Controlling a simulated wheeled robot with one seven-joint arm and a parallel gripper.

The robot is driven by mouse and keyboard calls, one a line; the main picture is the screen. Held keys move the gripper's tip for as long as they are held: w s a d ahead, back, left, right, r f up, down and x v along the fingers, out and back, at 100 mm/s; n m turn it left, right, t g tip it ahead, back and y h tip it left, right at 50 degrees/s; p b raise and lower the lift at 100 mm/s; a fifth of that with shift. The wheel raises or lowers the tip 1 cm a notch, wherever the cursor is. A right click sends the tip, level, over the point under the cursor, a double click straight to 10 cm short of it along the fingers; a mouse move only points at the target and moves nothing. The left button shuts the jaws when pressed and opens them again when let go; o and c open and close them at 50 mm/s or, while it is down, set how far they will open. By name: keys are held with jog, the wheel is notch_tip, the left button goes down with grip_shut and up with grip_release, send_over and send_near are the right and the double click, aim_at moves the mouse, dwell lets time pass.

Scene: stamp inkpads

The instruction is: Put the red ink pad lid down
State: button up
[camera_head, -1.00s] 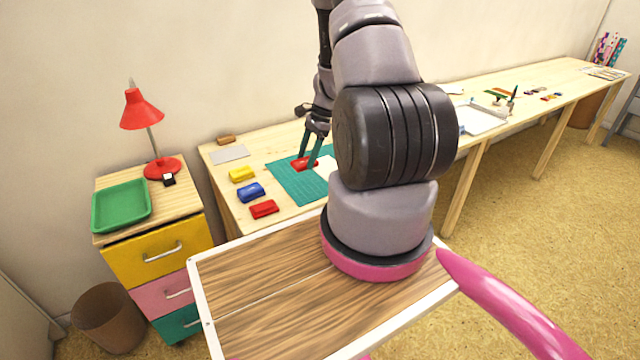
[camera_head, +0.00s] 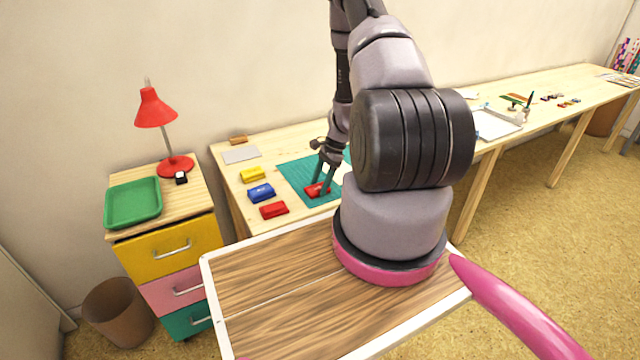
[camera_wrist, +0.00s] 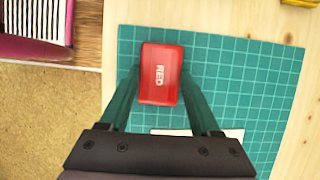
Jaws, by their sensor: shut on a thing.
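In the head view the lid (camera_head: 314,190) is at the tips of my gripper (camera_head: 322,186), over the near part of the green cutting mat (camera_head: 297,174). I cannot tell whether it touches the mat. A red ink pad (camera_head: 274,210) sits on the bare table to the left, near the front edge.
A blue ink pad (camera_head: 261,192) and a yellow one (camera_head: 253,174) stand in a row behind the red pad. A white paper (camera_wrist: 200,132) lies on the mat near my fingers. My arm hides part of the table.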

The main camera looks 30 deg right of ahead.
jog(key=shift+f, duration=0.1)
jog(key=o, duration=1.3)
